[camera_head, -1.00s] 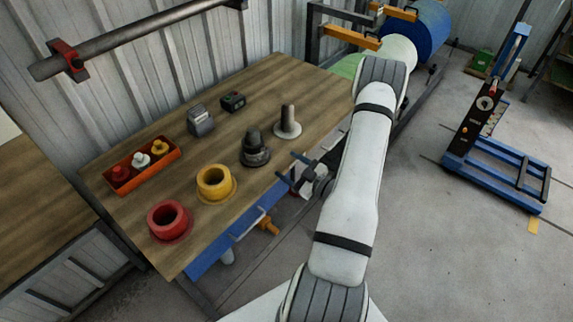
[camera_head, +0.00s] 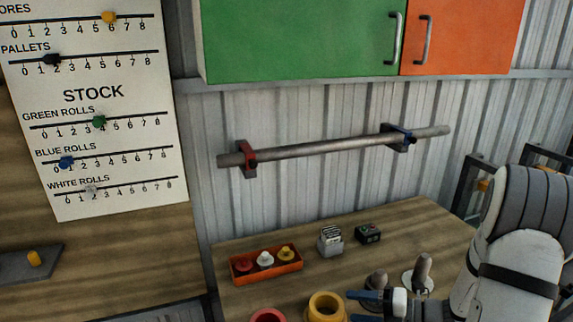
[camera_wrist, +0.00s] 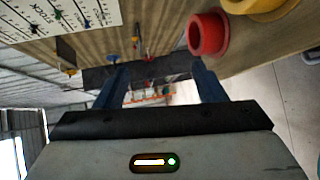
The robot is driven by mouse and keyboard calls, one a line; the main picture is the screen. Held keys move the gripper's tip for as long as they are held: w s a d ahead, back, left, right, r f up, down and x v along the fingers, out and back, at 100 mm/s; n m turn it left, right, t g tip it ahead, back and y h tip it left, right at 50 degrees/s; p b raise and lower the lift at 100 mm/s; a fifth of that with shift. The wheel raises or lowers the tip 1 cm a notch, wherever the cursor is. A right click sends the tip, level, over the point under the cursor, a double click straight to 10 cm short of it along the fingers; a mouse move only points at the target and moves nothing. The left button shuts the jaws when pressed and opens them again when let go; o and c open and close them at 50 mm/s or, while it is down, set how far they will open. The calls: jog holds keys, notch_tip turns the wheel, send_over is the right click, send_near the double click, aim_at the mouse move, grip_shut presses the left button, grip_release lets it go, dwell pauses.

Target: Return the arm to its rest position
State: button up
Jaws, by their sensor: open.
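My arm (camera_head: 515,265) shows at the lower right in the head view, with its white links in front of the bench's right end. My gripper (camera_head: 358,306) appears at the bottom of that view, pointing left, with its jaws apart. In the wrist view my gripper (camera_wrist: 158,78) shows two dark blue fingers spread wide with nothing held between them. A red ring (camera_wrist: 207,34) and a yellow ring (camera_wrist: 262,5) show beyond the fingers, to the upper right.
The wooden bench (camera_head: 400,222) holds an orange tray (camera_head: 267,278), a red ring (camera_head: 268,316), a yellow ring (camera_head: 326,305) and dark posts. A wall bar (camera_head: 320,148), cabinets (camera_head: 300,40) and a stock board (camera_head: 95,125) stand behind.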

jog(key=s+a+r+n+g+h, duration=0.3)
jog(key=s+n, duration=0.2)
jog(key=n, duration=0.5)
jog(key=s+a+r+n+g+h, duration=0.3)
jog(key=s+n+g, duration=0.15)
jog(key=n, duration=0.55)
jog(key=s+d+r+n+t+h, duration=0.1)
jog(key=s+r+n+t+h, duration=0.1)
jog(key=n, duration=0.8)
jog(key=s+d+r+n+t+h, duration=0.2)
jog(key=r+n+h, duration=0.3)
jog(key=n, duration=0.5)
jog(key=shift+s+d+r+t+h, duration=0.25)
jog(key=shift+s+r+t+h, duration=0.1)
jog(key=shift+s+h, duration=0.35)
jog(key=shift+s, duration=0.1)
